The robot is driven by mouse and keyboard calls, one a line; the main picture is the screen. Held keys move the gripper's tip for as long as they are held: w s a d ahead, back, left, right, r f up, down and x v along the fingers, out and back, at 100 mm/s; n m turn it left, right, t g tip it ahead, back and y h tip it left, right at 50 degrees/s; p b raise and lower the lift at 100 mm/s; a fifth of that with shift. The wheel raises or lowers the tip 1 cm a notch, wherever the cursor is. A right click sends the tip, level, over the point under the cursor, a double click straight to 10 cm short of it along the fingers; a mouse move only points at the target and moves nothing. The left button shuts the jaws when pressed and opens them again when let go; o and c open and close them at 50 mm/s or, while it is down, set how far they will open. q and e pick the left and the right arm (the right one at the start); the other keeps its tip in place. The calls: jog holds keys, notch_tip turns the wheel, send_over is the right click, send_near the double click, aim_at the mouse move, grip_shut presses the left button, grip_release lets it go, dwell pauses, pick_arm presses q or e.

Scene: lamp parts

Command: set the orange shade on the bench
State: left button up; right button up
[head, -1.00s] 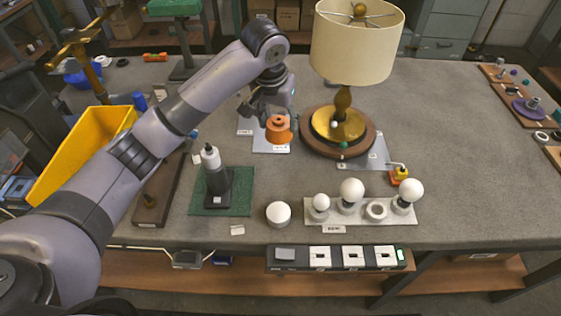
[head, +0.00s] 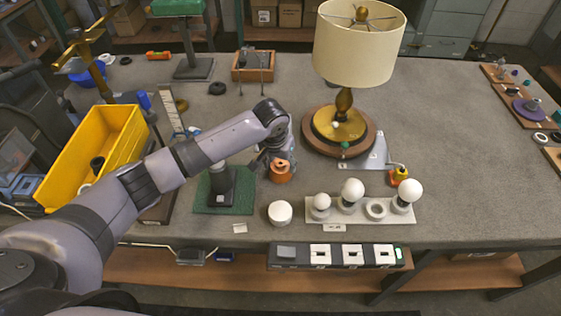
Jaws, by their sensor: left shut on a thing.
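My left gripper (head: 279,160) is shut on the small orange shade (head: 281,174). The shade hangs below the fingers, over the grey bench (head: 460,150) between the green mat and the lamp. I cannot tell whether its underside touches the bench top. The gripper and wrist cover its upper back part. My right gripper is not in view.
A large cream-shaded lamp (head: 356,45) stands on a round wooden base behind and right. A white round knob (head: 280,212) and a tray of bulbs (head: 330,216) lie nearer the front. A green mat (head: 242,197) is left. The right of the bench is fairly clear.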

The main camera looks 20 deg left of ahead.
aim_at(276, 173)
pick_arm(q)
jog(key=o, duration=1.2)
jog(key=shift+c, duration=0.2)
jog(key=v, duration=1.2)
jog(key=shift+b, duration=0.45)
jog(key=shift+r, duration=0.1)
